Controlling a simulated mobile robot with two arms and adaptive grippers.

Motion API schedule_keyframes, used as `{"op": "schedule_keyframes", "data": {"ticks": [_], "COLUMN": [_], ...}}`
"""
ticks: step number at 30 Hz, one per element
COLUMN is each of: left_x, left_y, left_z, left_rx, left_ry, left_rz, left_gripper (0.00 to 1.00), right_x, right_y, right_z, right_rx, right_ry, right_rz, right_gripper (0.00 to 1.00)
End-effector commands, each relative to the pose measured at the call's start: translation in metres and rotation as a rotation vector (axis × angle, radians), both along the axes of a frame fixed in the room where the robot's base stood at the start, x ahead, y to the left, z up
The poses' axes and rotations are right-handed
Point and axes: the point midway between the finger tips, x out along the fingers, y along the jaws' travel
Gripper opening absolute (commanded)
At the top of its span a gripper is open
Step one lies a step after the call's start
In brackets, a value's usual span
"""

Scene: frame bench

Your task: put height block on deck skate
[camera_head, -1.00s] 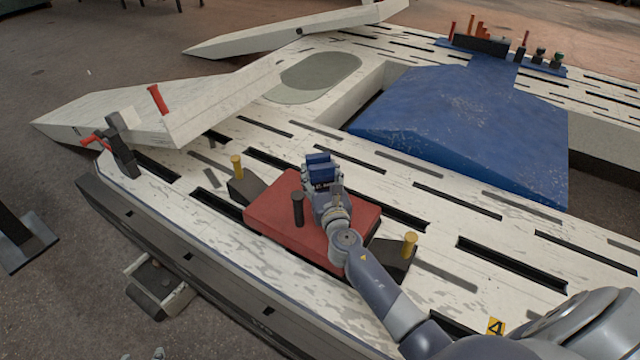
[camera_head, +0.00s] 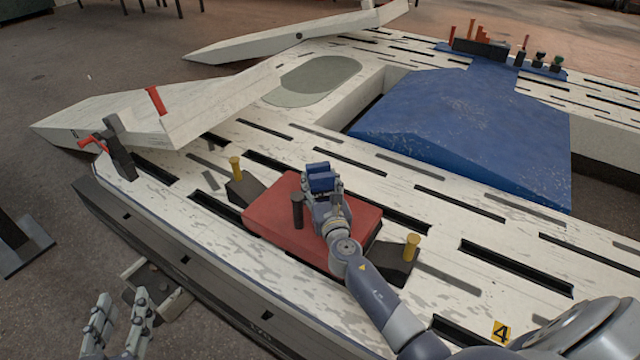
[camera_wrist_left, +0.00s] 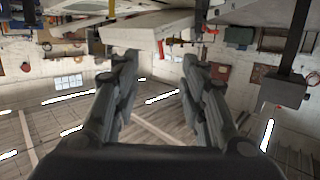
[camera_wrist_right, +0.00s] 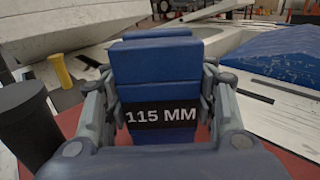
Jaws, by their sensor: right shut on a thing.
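The blue height block (camera_head: 320,170), marked "115 MM" in the right wrist view (camera_wrist_right: 155,70), is upright in my right gripper (camera_head: 324,188). That gripper is shut on it, with fingers on both sides. The block is over the red top of what looks like the deck skate (camera_head: 268,215), which has a black post (camera_head: 297,210) and lies on the white deck. The block's bottom is hidden, so I cannot tell whether it touches the red top. My left gripper (camera_head: 120,318) is open and empty at the lower left, off the deck's edge; its fingers also show in the left wrist view (camera_wrist_left: 155,75).
Black end pieces with yellow pins (camera_head: 235,167) (camera_head: 411,246) flank the red top. A blue ramp-shaped cover (camera_head: 460,130) lies behind to the right. A red-handled clamp (camera_head: 115,150) stands at the deck's left. A small step-like box (camera_head: 160,285) sits below the front edge.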

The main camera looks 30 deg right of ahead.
Motion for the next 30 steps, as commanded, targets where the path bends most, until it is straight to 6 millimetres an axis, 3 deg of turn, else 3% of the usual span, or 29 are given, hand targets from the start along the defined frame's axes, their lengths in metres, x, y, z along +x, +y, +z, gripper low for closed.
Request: {"op": "schedule_keyframes", "data": {"ticks": [7, 8, 22, 30], "left_x": [0.001, 0.001, 0.001, -0.013], "left_y": [-0.001, -0.001, -0.001, 0.008], "left_z": [0.005, 0.006, 0.004, -0.031], "left_rx": [-0.006, -0.007, -0.004, 0.04], "left_ry": [-0.027, -0.029, -0.012, 0.166], "left_rz": [-0.001, -0.001, -0.001, 0.01], "left_gripper": [0.39, 0.39, 0.39, 0.39], "right_x": [0.001, 0.0, 0.0, -0.044], "right_y": [0.0, 0.0, 0.0, 0.011], "right_z": [0.002, -0.001, 0.001, 0.0], "right_rx": [-0.002, 0.0, 0.0, 0.0], "right_ry": [-0.007, 0.0, 0.0, 0.002], "right_rz": [0.0, 0.0, 0.0, 0.001], "right_gripper": [0.0, 0.59, 0.61, 0.61]}}
